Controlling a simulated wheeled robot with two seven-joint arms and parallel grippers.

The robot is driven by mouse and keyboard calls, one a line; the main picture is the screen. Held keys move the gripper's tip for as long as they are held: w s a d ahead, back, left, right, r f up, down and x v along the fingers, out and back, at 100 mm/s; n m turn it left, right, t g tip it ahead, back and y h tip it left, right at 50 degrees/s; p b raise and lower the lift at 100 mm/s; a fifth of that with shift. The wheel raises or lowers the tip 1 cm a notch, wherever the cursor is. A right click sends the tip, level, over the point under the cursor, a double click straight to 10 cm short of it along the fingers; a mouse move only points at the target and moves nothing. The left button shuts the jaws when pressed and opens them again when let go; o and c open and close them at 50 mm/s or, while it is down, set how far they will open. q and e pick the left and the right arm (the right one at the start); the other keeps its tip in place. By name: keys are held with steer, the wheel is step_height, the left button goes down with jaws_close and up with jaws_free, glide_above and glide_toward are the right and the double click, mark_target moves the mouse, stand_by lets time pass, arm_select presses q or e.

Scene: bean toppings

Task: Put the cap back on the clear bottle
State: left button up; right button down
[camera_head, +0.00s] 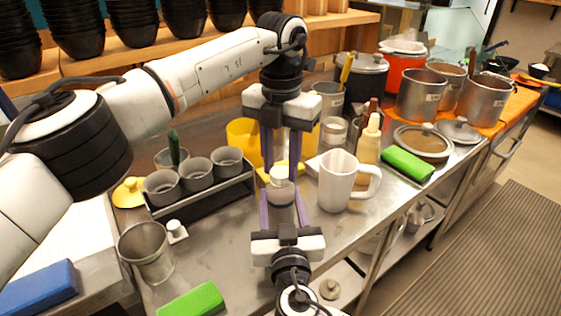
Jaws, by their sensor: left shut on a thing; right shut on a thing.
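The clear bottle (283,212) stands upright near the middle of the table, with its lower part between the purple fingers of my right gripper (282,197), which comes in from the bottom and is shut on it. The pale cap (279,173) is at the bottle's top. My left gripper (281,172) points straight down from above and is shut on the cap. The cap lines up over the bottle's neck; whether it is seated or only touching I cannot tell.
A white mug (338,183) stands close on the right. A rack of grey cups (195,178) stands on the left, with a metal cup (146,250) in front. Green sponges (408,163) and (191,300) lie on the table. Yellow containers (243,140) stand behind my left gripper.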

arm_select(q)
steer(key=m, duration=0.6)
steer(key=shift+m, duration=0.4)
steer(key=m, duration=0.8)
steer(key=shift+m, duration=0.3)
steer(key=m, duration=0.8)
steer(key=shift+s, duration=0.1)
steer(key=m, duration=0.4)
steer(key=shift+m, duration=0.4)
steer(key=m, duration=0.9)
steer(key=shift+m, duration=0.3)
